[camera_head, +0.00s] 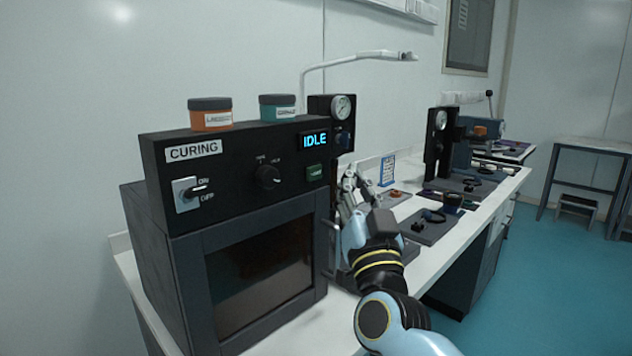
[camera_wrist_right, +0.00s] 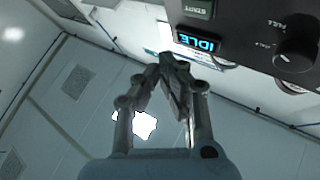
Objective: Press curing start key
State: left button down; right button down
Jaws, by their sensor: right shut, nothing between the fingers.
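The dark curing oven (camera_head: 210,150) stands on the bench with a "CURING" label on its panel. Its display (camera_head: 314,139) reads "IDLE" in blue. The green start key (camera_head: 315,173) sits below the display, and the right wrist view shows it too (camera_wrist_right: 198,9), next to the display (camera_wrist_right: 198,41). My right gripper (camera_head: 349,176) is to the right of the key, apart from the panel. Its fingers (camera_wrist_right: 165,62) are shut with nothing between them, and their tips point up near the display in the wrist view. My left gripper is in neither view.
A toggle switch (camera_head: 188,193) and a knob (camera_head: 267,177) are on the same panel. An orange jar (camera_head: 211,118) and a teal jar (camera_head: 278,112) stand on top of the oven. A gauge (camera_head: 342,107) rises behind the display. Instruments and small parts lie along the bench (camera_head: 440,235) to the right.

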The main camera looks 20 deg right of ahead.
aim_at(315, 173)
jog(key=shift+w+a+b, duration=0.15)
jog(key=shift+w+a, duration=0.1)
jog(key=shift+w, duration=0.5)
jog(key=shift+w+a+b, duration=0.2)
jog(key=shift+w+a, duration=0.1)
jog(key=shift+w, duration=0.45)
jog(key=shift+w+a+b, duration=0.15)
jog(key=shift+w+a, duration=0.1)
jog(key=shift+w, duration=0.5)
jog(key=shift+w, duration=0.15)
jog(key=shift+w+a, duration=0.15)
jog(key=shift+w, duration=0.1)
jog(key=shift+w+a, duration=0.15)
jog(key=shift+w, duration=0.25)
jog(key=shift+s, duration=0.15)
dwell(0.5)
jog(key=shift+s+d+p, duration=0.3)
jog(key=shift+s+p, duration=0.25)
jog(key=shift+s, duration=0.1)
